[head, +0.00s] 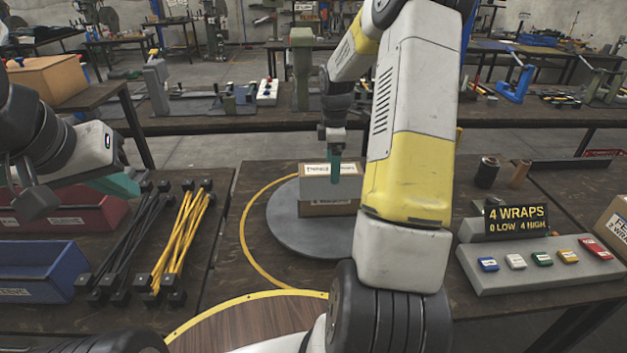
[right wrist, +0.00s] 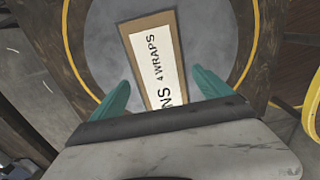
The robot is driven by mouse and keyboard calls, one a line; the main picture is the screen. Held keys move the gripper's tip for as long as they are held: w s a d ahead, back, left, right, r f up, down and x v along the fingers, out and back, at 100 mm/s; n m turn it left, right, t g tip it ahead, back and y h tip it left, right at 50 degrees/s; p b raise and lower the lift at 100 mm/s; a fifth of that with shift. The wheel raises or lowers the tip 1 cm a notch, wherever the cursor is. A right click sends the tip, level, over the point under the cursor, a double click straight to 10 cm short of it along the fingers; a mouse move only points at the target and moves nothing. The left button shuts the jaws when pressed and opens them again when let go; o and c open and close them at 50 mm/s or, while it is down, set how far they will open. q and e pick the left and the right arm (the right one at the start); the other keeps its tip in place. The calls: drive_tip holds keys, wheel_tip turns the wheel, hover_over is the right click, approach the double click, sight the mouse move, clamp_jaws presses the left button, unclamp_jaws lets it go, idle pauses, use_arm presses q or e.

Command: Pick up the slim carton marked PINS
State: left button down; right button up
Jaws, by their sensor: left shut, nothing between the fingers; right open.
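A brown carton (right wrist: 157,62) lies below my right gripper (right wrist: 160,80) in the right wrist view. Its white label reads "NS" and "4 WRAPS"; the start of the word is hidden by the gripper. The teal fingers are open, one on each side of the carton; contact cannot be told. In the head view the carton stack (head: 316,190), white-labelled above and brown below, stands on a round grey turntable (head: 283,228). My right gripper (head: 335,168) points down at it. My left gripper (head: 122,184) is shut and empty at the far left.
Black and yellow rods (head: 178,235) lie left of the turntable, beside a blue bin (head: 45,272) and a red bin (head: 90,215). Right is a button panel (head: 540,265) with a sign (head: 516,219) reading "4 WRAPS". Another carton (head: 614,225) stands at the right edge.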

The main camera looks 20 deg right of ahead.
sight(330, 189)
wheel_tip(330, 189, down, 6)
drive_tip(key=shift+a+f, duration=0.25)
drive_tip(key=shift+c, duration=0.2)
clamp_jaws()
